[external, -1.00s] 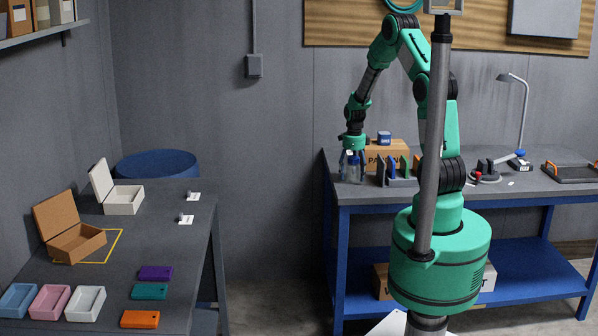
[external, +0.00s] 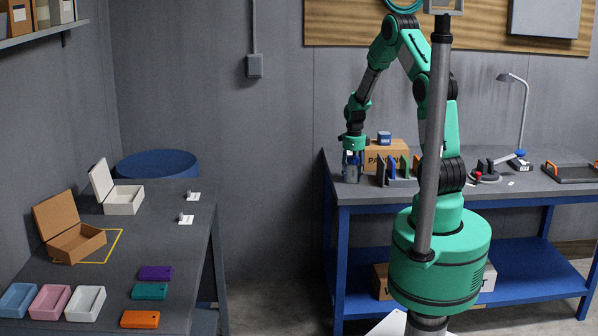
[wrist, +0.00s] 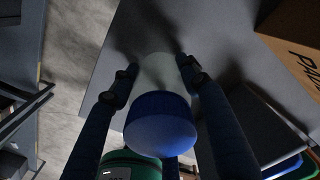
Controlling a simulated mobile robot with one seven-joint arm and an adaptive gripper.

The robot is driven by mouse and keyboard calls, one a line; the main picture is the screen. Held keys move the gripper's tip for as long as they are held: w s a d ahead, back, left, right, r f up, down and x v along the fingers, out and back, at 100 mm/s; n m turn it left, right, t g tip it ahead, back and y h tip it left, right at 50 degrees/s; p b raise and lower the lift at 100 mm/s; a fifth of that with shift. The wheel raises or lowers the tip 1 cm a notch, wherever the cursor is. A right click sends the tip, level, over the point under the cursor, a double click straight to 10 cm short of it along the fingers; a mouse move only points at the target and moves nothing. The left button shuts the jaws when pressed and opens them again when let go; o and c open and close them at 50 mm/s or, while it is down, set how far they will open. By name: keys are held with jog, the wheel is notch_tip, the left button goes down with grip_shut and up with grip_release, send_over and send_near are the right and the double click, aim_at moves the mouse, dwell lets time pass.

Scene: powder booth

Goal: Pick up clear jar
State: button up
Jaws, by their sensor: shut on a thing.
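The clear jar (wrist: 160,72) has a round blue lid and a pale see-through body. In the wrist view it sits between the fingers of my gripper (wrist: 150,80), which are closed against its sides. In the external view my gripper (external: 352,168) points down over the left end of the blue-legged workbench (external: 480,191). The jar is mostly hidden by the fingers there. I cannot tell whether its base touches the bench top.
A cardboard box (external: 390,152) with a small blue block (external: 384,138) on top stands behind and right of the gripper. A grey rack (external: 400,182) with coloured plates is close on the right. The bench's left edge is near.

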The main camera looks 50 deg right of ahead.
aim_at(354, 166)
jog(key=shift+r, duration=0.1)
jog(key=shift+r, duration=0.55)
jog(key=shift+s+a+r+p, duration=0.15)
jog(key=shift+r+p, duration=0.15)
jog(key=shift+r, duration=0.35)
jog(key=shift+s+r+p, duration=0.15)
jog(key=shift+r+p, duration=0.15)
jog(key=shift+r, duration=0.3)
jog(key=s+a, duration=0.2)
jog(key=s, duration=0.2)
jog(key=s+a+p, duration=0.1)
jog(key=s+a, duration=0.1)
jog(key=s, duration=0.3)
jog(key=s+a+r, duration=0.1)
jog(key=s+a, duration=0.1)
jog(key=s, duration=0.2)
jog(key=shift+s+a+r+p, duration=0.1)
jog(key=shift+s+a+p, duration=0.05)
jog(key=shift+a+p, duration=0.15)
jog(key=shift+s+a, duration=0.1)
jog(key=shift+s, duration=0.15)
